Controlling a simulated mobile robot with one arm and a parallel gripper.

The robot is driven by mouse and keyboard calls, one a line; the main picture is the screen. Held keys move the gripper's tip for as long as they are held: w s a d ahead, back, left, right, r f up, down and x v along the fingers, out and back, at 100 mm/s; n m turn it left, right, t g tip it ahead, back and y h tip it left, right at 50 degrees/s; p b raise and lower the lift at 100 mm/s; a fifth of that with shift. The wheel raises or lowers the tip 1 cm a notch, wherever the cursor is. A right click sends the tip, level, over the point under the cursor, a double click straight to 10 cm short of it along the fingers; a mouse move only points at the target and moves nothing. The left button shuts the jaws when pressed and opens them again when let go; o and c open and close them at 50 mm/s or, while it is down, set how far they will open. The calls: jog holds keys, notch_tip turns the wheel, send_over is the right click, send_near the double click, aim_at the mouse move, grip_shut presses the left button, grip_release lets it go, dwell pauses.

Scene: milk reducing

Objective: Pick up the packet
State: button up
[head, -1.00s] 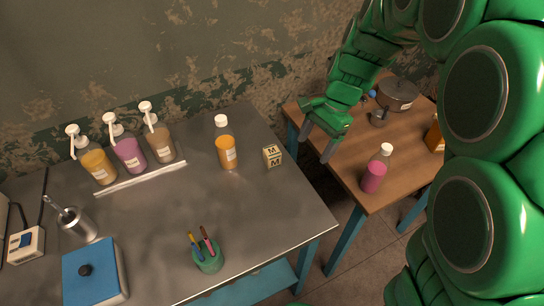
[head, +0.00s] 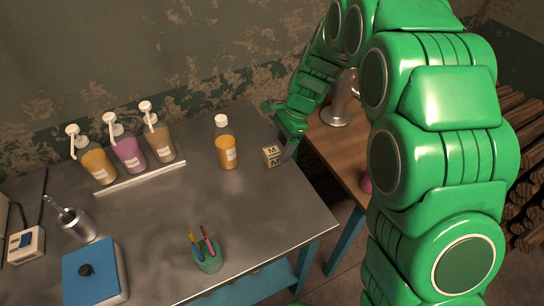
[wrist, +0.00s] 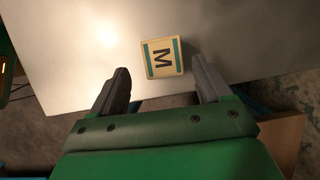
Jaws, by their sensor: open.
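In the wrist view the packet (wrist: 162,57) lies ahead of my gripper, roughly in line with the gap between the fingers. My gripper (wrist: 160,85) is open with nothing between its fingers. In the head view my gripper (head: 284,150) is just right of the packet, at the table's right edge. From these views I cannot tell whether a finger touches the packet.
An orange bottle (head: 226,145) stands left of the packet. A green cup of pens (head: 208,259) stands near the front edge. Several pump bottles (head: 131,156) line the back left. A wooden table (head: 337,147) stands to the right, partly hidden by my arm.

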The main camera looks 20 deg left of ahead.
aim_at(275, 149)
jog(key=shift+a+x, duration=0.1)
jog(key=shift+x, duration=1.25)
jog(key=shift+a+x, duration=0.15)
jog(key=shift+x, duration=1.15)
jog(key=shift+w, duration=0.1)
jog(key=shift+c, duration=0.2)
jog(key=shift+r, duration=0.1)
jog(key=c, duration=1)
jog(key=shift+c, duration=0.2)
